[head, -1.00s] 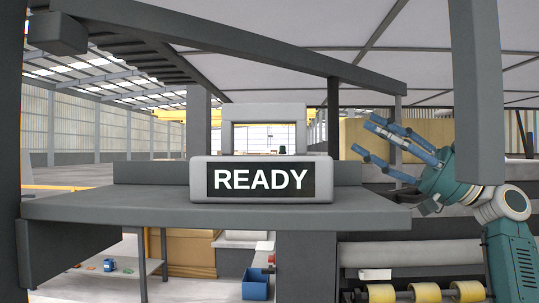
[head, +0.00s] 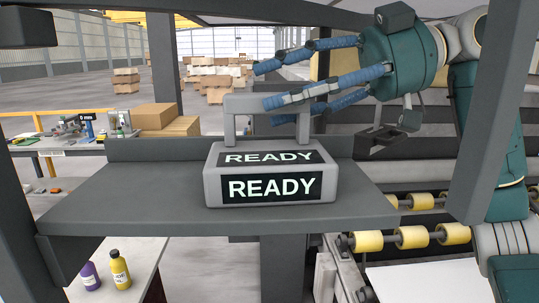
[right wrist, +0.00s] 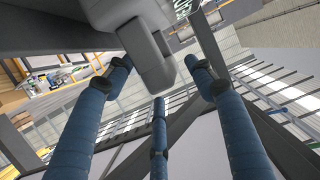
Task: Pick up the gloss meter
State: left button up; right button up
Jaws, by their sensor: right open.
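The gloss meter (head: 270,187) is a grey box with READY on its front and top displays. It stands upright on a dark grey shelf (head: 110,205), with a squared carry handle (head: 232,112) rising above it. My right gripper (head: 268,92) has blue fingers, spread open and pointing left at the height of the handle's top bar. Its lower fingers overlap the handle's right part; I cannot tell whether they touch it. In the right wrist view, the grey handle (right wrist: 150,55) lies close beyond the open fingertips. My left gripper is not in view.
Grey posts (head: 487,120) frame the shelf at left and right. A roller conveyor with yellow rollers (head: 411,237) lies to the right. Two bottles (head: 120,270) stand on a lower table at the front left. The shelf beside the gloss meter is clear.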

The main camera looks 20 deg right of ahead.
aim_at(227, 116)
jog(key=shift+a+f, duration=0.2)
jog(key=shift+f, duration=0.25)
jog(key=shift+a+p, duration=0.3)
jog(key=shift+a, duration=0.35)
jog(key=p+x, duration=0.2)
jog(key=x, duration=0.3)
jog(key=shift+w, duration=0.1)
jog(key=shift+w+a+f, duration=0.15)
jog(key=shift+a+f, duration=0.1)
jog(key=shift+a, duration=0.3)
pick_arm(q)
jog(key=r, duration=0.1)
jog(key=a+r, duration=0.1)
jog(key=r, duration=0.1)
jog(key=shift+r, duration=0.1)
pick_arm(e)
grip_shut()
